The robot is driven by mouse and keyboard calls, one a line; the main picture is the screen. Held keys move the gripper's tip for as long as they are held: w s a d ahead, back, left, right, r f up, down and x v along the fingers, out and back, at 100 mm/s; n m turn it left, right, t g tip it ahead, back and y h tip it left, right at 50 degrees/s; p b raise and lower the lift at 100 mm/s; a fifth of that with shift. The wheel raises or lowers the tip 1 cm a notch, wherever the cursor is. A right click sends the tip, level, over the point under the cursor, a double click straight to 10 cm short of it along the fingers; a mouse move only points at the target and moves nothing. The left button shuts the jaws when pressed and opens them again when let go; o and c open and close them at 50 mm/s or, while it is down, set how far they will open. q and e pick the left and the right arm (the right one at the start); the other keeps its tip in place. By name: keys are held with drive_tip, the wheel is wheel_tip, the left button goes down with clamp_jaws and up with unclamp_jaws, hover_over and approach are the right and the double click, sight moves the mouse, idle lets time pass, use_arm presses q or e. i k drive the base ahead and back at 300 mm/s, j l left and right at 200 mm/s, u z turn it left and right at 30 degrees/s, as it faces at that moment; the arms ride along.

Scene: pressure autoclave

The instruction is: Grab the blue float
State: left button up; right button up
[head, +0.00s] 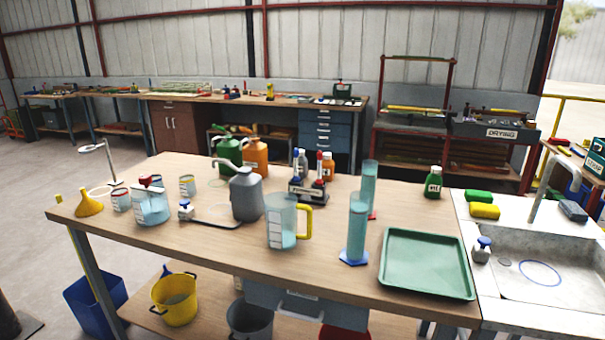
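I cannot tell for sure which thing is the blue float. A similar blue-topped piece (481,249) stands at the sink's left edge. A thin blue ring (540,272) lies in the sink. A clear container with bluish contents and a red top (151,204) stands at the table's left. Neither of my grippers is in view.
A clear measuring jug (283,224), two bluish cylinders, the nearer one (357,231) on a blue foot, and a green tray (427,263) stand along the table's front half. Several bottles stand behind. The sink basin (520,278) is at right. The table's front middle is mostly clear.

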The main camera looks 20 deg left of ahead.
sight(296, 179)
drive_tip(key=i+j+z, duration=0.1)
drive_tip(key=j+z, duration=0.2)
drive_tip(key=j, duration=0.45)
drive_tip(key=j+z, duration=0.35)
drive_tip(key=j, duration=0.4)
